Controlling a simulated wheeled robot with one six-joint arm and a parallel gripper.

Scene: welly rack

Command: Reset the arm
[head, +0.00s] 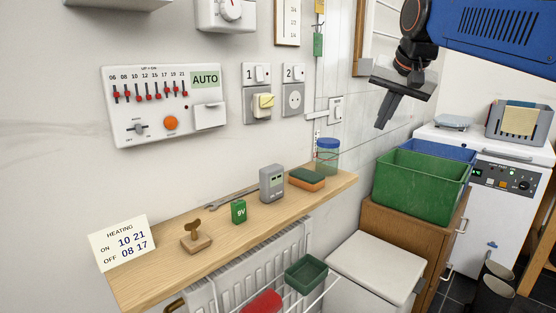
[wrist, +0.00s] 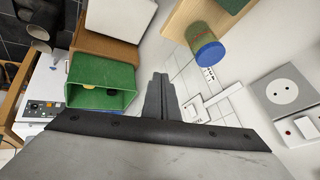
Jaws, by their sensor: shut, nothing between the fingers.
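My gripper (head: 383,112) hangs in the upper right of the head view, in front of the tiled wall and above the green crate. Its dark fingers are together with nothing between them. In the wrist view my gripper (wrist: 158,80) also shows shut and empty in the middle. My blue arm reaches in from the upper right of the head view. The gripper is apart from the wall, the shelf and the crate.
The wooden shelf (head: 155,274) holds a 9V box (head: 239,212), a grey meter (head: 272,184), a sponge (head: 307,179) and a blue-lidded jar (head: 327,157). The green crate (head: 415,190) stands on a wooden cabinet (head: 386,229). A heating panel (head: 164,103) and switches (head: 257,90) are on the wall.

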